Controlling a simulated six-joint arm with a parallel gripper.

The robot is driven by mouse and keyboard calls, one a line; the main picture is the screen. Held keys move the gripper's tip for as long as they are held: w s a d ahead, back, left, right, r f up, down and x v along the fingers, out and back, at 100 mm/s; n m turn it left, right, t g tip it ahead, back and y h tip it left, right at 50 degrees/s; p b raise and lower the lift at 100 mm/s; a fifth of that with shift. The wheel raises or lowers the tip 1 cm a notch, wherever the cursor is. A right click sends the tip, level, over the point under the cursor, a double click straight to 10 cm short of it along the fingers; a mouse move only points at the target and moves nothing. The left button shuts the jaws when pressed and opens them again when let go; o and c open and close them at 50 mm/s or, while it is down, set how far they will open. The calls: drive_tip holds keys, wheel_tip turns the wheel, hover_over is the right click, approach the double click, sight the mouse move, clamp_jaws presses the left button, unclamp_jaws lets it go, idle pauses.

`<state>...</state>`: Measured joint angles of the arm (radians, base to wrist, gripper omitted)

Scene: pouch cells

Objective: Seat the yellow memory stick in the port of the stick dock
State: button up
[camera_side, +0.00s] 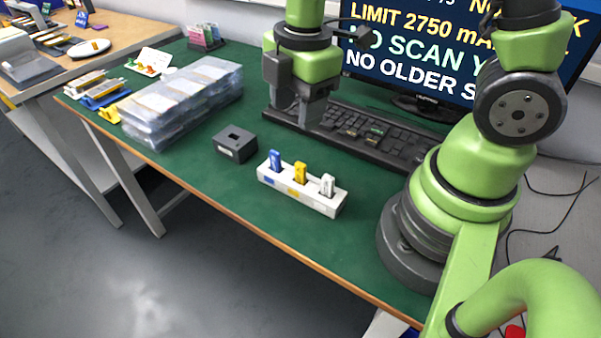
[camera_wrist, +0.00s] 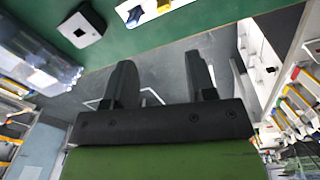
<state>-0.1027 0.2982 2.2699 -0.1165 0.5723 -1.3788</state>
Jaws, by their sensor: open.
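The yellow memory stick (camera_side: 300,173) stands upright in the middle slot of a white holder (camera_side: 318,202), between a blue stick (camera_side: 275,160) and a white stick (camera_side: 327,185). The stick dock (camera_side: 236,143) is a dark box left of the holder, with a small port on top. It also shows at the top left of the wrist view (camera_wrist: 82,27). My gripper (camera_side: 297,118) is above the table, behind the holder in the side view. In the wrist view its two fingers (camera_wrist: 161,66) are apart with nothing between them. The yellow stick is partly cut off at that view's top edge (camera_wrist: 163,5).
Stacked clear trays of pouch cells (camera_side: 185,100) stand left of the dock. A black keyboard (camera_side: 365,136) lies behind the holder, before a monitor (camera_side: 450,50). Green mat (camera_side: 230,190) is bare in front of the dock.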

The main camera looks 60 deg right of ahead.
sight(301, 164)
drive_tip(key=shift+d+f+n+g, duration=0.15)
drive_tip(key=shift+f+n, duration=0.35)
drive_tip(key=shift+f, duration=1.7)
drive_tip(key=shift+d+f+n+g, duration=0.15)
drive_tip(key=shift+f+n, duration=0.35)
drive_tip(key=shift+f, duration=1.75)
drive_tip(key=shift+d+f+n+g, duration=0.15)
drive_tip(key=shift+f+n, duration=0.35)
drive_tip(key=shift+f, duration=1.7)
drive_tip(key=shift+a, duration=0.1)
clamp_jaws()
